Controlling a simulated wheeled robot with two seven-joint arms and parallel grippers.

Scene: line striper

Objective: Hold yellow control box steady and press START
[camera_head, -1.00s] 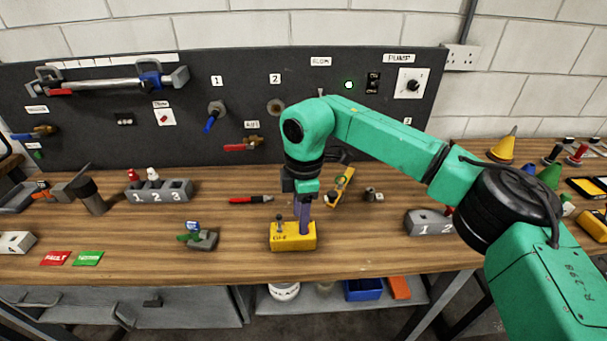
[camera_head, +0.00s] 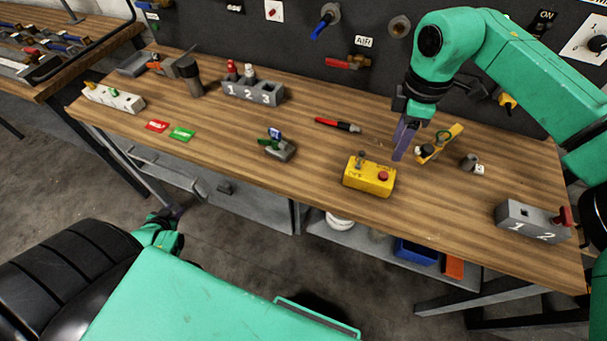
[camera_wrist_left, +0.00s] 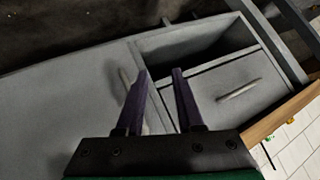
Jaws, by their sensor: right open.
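The yellow control box (camera_head: 362,181) sits near the front edge of the bench. It has a red button (camera_head: 384,176) on its top right and a small dark part (camera_head: 361,159) at its top left; its lettering is too small to read. My right gripper (camera_head: 399,153) points down just behind and right of the box, apart from it, with jaws open and nothing visible in them. My left gripper (camera_head: 174,211) is low in front of the bench, far left of the box. In the left wrist view its two purple fingers (camera_wrist_left: 155,95) stand apart and empty, facing grey drawers.
On the wooden bench (camera_head: 300,190), a green-handled grey part (camera_head: 278,148) lies left of the box, a red pen-like tool (camera_head: 338,125) behind, and a yellow tool (camera_head: 440,143) behind right. A grey block (camera_head: 530,222) stands right.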

